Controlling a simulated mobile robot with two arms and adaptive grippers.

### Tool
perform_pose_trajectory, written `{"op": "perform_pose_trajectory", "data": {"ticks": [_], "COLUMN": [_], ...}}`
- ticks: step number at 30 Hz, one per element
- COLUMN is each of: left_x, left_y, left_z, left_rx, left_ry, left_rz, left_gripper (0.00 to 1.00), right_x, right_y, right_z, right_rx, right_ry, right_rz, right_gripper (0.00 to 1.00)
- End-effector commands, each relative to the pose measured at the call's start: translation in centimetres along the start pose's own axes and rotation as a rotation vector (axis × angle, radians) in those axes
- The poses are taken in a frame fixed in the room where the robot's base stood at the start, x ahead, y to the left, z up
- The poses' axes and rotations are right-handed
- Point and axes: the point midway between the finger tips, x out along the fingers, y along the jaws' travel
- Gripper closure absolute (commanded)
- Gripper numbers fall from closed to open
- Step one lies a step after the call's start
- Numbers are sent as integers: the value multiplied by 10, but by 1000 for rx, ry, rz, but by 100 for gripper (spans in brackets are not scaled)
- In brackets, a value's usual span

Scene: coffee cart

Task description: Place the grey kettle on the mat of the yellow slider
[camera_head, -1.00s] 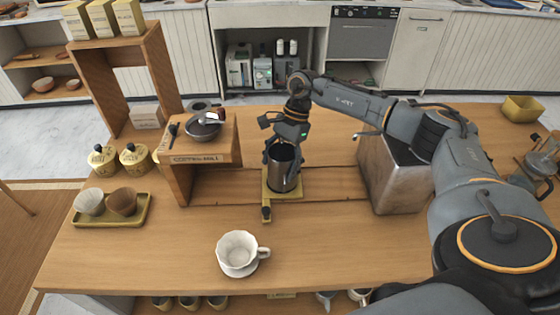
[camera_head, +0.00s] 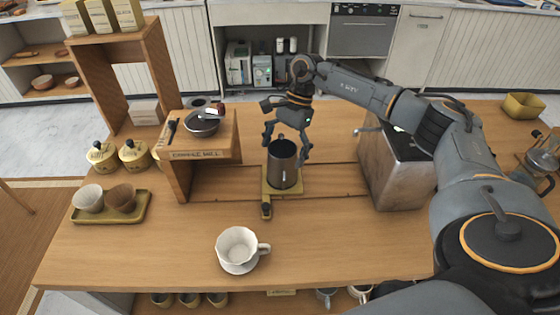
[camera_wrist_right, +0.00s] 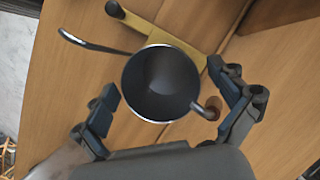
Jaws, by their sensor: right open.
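The grey kettle (camera_head: 283,170) stands upright on the yellow slider (camera_head: 267,190) in the middle of the counter. In the right wrist view, the kettle (camera_wrist_right: 160,85) is seen from above, with a thin curved spout on the left and a handle at lower right. The yellow slider (camera_wrist_right: 187,42) shows beneath it, but the kettle hides most of the mat. My right gripper (camera_head: 285,151) is open above the kettle, its fingers spread to either side of the rim. In the wrist view, gaps show between the fingers and the kettle's body. My left gripper is not in view.
A wooden coffee-mill stand (camera_head: 207,155) is close on the left, and a metal box (camera_head: 396,180) stands to the right. A white cup (camera_head: 238,248) is in front. A yellow tray (camera_head: 140,212) with two cups is at left.

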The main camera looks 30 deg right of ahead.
Motion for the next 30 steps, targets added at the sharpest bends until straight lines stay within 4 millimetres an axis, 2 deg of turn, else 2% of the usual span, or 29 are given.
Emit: {"op": "perform_pose_trajectory", "data": {"ticks": [1, 6, 13, 18, 30], "left_x": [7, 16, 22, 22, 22], "left_y": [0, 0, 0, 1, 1], "left_z": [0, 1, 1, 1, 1], "left_rx": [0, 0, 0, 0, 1], "left_ry": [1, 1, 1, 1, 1], "left_rz": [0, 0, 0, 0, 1], "left_gripper": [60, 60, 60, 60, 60], "right_x": [-10, -48, -84, -93, -94], "right_y": [-1, -2, -1, 0, 0], "right_z": [-1, -1, 0, 1, 0], "right_rx": [-1, -2, -1, -2, -2], "right_ry": [1, 1, 0, -1, -1], "right_rz": [-6, -6, -4, -2, 0], "right_gripper": [3, 3, 3, 3, 3]}}
